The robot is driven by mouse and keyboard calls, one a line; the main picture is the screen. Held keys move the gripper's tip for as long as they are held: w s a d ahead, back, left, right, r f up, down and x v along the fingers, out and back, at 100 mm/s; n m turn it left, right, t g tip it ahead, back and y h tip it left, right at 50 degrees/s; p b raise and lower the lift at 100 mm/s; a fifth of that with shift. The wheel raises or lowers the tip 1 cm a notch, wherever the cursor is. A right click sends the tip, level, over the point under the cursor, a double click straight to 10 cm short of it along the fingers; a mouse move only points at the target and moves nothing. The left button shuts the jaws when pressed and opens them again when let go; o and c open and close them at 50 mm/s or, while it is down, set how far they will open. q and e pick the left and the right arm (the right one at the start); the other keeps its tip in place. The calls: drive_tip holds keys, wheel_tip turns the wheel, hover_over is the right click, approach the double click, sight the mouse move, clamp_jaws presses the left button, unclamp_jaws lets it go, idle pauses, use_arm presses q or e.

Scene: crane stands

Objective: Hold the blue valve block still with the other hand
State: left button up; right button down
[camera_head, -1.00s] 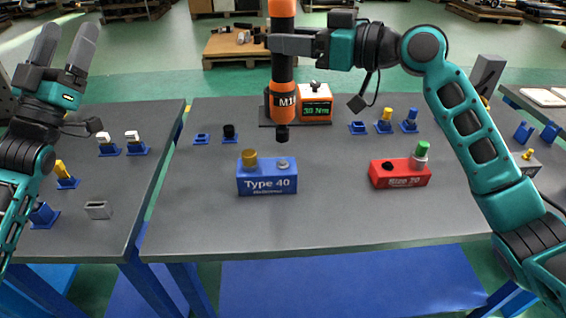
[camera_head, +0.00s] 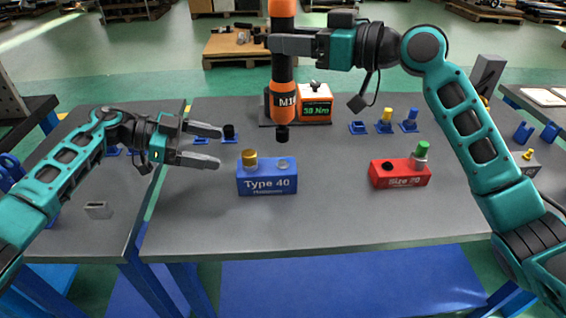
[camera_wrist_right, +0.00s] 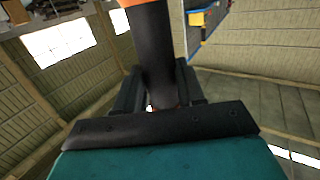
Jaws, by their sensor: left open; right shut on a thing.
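The blue valve block (camera_head: 267,184), marked Type 40, sits on the grey table with a brass cap on its left and a grey plug on its right. My left gripper (camera_head: 220,148) is open and empty, to the left of the block and apart from it, its fingers pointing right. My right gripper (camera_head: 285,45) is shut on the black grip of an orange power tool (camera_head: 286,95), held upright above and behind the block. The grip also shows between the fingers in the right wrist view (camera_wrist_right: 157,60). The tool's black socket points down near the grey plug.
A red block (camera_head: 399,178), marked Size 70, with a green-topped fitting stands to the right. An orange torque display (camera_head: 315,106) stands at the back. Small blue stands hold parts behind, and a grey metal piece (camera_head: 98,210) lies on the left table. The front table area is clear.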

sight(238, 177)
use_arm(q)
drive_tip(key=f, duration=0.1)
drive_tip(key=a+f+y, duration=0.1)
drive_tip(key=f+g+y, duration=0.1)
drive_tip(key=shift+s+a+f+n, duration=0.25)
drive_tip(key=shift+f+n, duration=0.1)
drive_tip(key=shift+n, duration=0.05)
drive_tip(key=shift+x, duration=4.35)
drive_tip(key=shift+a+f, duration=0.1)
drive_tip(key=shift+f, duration=0.05)
drive_tip(key=c, duration=1)
